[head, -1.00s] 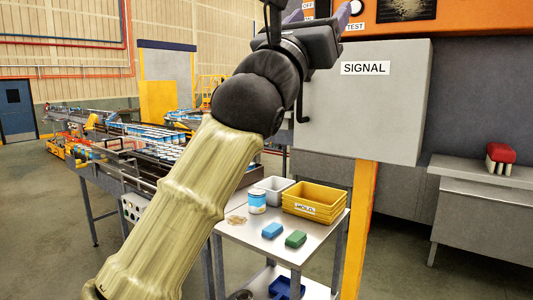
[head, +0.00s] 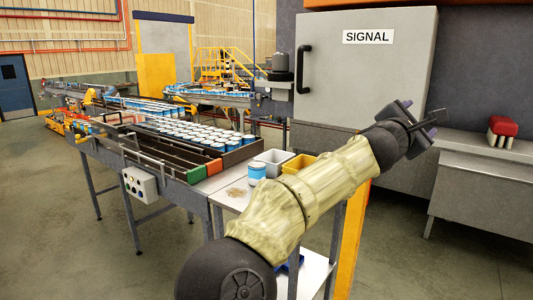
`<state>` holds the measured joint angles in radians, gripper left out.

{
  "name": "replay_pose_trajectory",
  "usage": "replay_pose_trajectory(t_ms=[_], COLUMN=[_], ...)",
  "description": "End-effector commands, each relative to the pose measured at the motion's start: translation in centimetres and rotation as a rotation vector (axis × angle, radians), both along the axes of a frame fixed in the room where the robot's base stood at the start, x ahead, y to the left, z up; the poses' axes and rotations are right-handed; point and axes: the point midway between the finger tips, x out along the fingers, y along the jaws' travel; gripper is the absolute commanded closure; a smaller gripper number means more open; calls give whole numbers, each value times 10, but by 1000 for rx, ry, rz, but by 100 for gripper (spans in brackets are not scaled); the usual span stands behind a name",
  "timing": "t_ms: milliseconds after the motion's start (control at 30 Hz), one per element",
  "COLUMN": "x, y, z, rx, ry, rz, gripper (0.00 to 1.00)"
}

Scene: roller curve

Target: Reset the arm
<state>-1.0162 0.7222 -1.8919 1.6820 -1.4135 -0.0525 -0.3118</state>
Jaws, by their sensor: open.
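My arm crosses the lower middle of the head view and reaches up to the right. My gripper (head: 432,119) is at its end, in front of the lower right part of the grey SIGNAL cabinet (head: 350,90). Its fingers are apart, with nothing seen between them. My arm hides much of the small table below.
A roller conveyor (head: 128,152) full of white and blue cans stands at left. The small table (head: 225,200) holds a can (head: 257,172), a grey bin (head: 272,158) and a partly hidden yellow bin (head: 297,163). A grey bench (head: 485,185) with a red-topped brush (head: 502,128) stands at right.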

Motion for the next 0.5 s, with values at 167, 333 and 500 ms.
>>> replay_pose_trajectory(t_ms=[167, 333, 500], x=[2, -8, -27], y=[-55, -77, -74], z=[-100, -194, -274], rx=[324, 628, 914], ry=[-49, -104, -157], rz=[-55, -136, -236], gripper=[38, 38, 38])
